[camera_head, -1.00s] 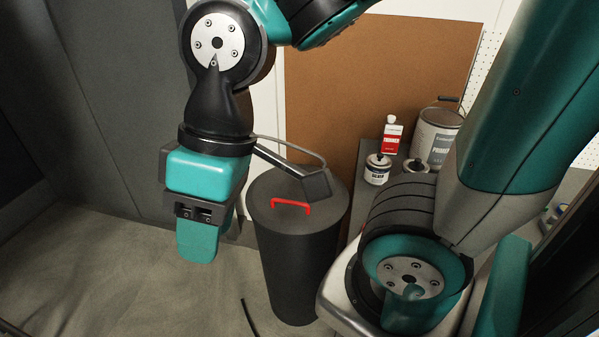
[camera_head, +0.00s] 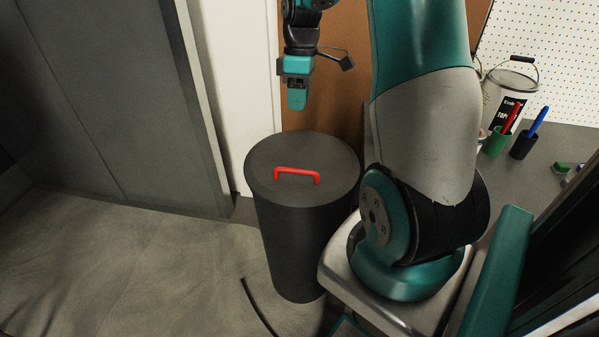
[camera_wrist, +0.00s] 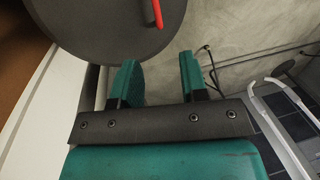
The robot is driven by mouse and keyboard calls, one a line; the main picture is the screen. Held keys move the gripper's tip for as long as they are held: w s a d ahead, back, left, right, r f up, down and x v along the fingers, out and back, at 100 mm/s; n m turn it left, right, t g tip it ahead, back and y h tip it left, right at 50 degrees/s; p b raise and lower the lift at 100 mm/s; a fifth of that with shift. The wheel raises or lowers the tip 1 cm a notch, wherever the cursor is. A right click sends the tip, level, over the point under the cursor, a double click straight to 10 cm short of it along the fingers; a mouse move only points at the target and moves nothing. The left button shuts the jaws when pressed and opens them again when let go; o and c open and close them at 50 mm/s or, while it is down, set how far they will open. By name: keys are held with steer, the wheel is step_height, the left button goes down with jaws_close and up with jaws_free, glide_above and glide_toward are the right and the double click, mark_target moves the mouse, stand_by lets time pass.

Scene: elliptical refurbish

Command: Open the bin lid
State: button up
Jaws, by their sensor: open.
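The dark grey round bin (camera_head: 300,245) stands upright on the floor. Its lid (camera_head: 265,165) lies flat on top, closed, with a red handle (camera_head: 297,174) across it. The wrist view shows part of the lid (camera_wrist: 100,30) at the top and the red handle (camera_wrist: 157,14) at its upper edge, partly cut off. My gripper (camera_head: 297,106) is above and behind the lid in the head view, apart from it. In the wrist view its two teal fingers (camera_wrist: 160,75) are spread with nothing between them.
A grey worktop (camera_head: 545,165) on the right holds a paint can (camera_head: 510,92), a green cup (camera_head: 497,142) and a dark cup (camera_head: 523,146) with pens. A brown board (camera_head: 335,105) is behind the bin. A grey cabinet (camera_head: 110,100) stands left. The floor front left is clear.

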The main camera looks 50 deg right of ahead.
steer(key=f, duration=0.6)
steer(key=s+a+f, duration=0.1)
steer(key=f, duration=0.4)
steer(key=s+f+b, duration=0.1)
steer(key=f, duration=0.5)
steer(key=shift+a+f, duration=0.35)
steer(key=shift+c, duration=0.2)
jaws_close()
